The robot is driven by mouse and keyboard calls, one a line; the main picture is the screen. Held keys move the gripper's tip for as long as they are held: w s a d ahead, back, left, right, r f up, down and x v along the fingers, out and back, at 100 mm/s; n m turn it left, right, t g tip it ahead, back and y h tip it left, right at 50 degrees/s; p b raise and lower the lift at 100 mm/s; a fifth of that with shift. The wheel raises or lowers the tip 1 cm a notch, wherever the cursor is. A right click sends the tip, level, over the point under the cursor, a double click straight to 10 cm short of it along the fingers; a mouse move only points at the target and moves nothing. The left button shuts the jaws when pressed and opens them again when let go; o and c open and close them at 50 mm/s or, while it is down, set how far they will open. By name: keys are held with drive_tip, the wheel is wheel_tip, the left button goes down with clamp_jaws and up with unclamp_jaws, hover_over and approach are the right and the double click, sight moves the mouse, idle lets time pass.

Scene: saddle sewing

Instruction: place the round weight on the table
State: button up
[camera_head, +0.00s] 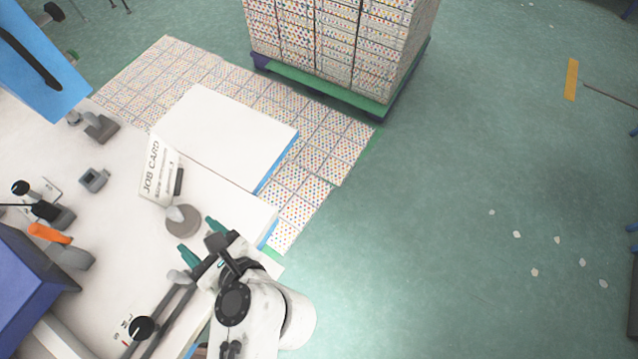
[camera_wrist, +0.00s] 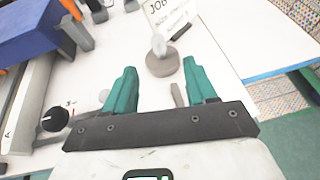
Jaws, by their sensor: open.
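The round weight (camera_head: 182,223) is a grey-brown disc with a pale knob on top. It stands upright on the white table (camera_head: 225,200), just in front of the job card (camera_head: 159,170). In the wrist view the weight (camera_wrist: 162,62) is ahead of my gripper, roughly in line with the gap between the fingers. My gripper (camera_head: 202,240) has two green fingers, spread apart with nothing between them. In the wrist view my gripper (camera_wrist: 163,85) is open and stops short of the weight, not touching it.
A blue box (camera_head: 30,275) and an orange-handled tool (camera_head: 55,238) lie at the left. A white panel (camera_head: 225,135) lies behind the weight. Small grey blocks (camera_head: 94,179) stand on the table. The table's right edge is close by, with green floor beyond.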

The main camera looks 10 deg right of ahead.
drive_tip(key=w+d+r+n+t+h, duration=0.1)
drive_tip(key=w+d+r+n+t, duration=0.1)
drive_tip(key=w+d+r+n, duration=0.5)
drive_tip(key=w+d+r+n+t+h, duration=0.1)
drive_tip(key=w+d+r, duration=0.4)
drive_tip(key=w+d, duration=0.55)
drive_tip(key=w+d+r+n+g+h, duration=0.1)
drive_tip(key=w+d+n+h, duration=0.15)
drive_tip(key=d+n, duration=0.9)
drive_tip(key=s+d+f+n+g+h, duration=0.4)
drive_tip(key=s+d+f+g+h, duration=0.1)
drive_tip(key=s+d+f, duration=1)
drive_tip(key=s+f+n+g, duration=0.2)
drive_tip(key=s+f+g, duration=0.1)
drive_tip(key=s, duration=0.6)
drive_tip(key=s+f+n+g, duration=0.1)
drive_tip(key=s+f+g, duration=0.2)
drive_tip(key=s, duration=0.6)
wheel_tip(320, 180, down, 2)
drive_tip(key=shift+s+a+f+n, duration=0.15)
drive_tip(key=shift+a+f+n, duration=0.1)
drive_tip(key=shift+a+n, duration=0.1)
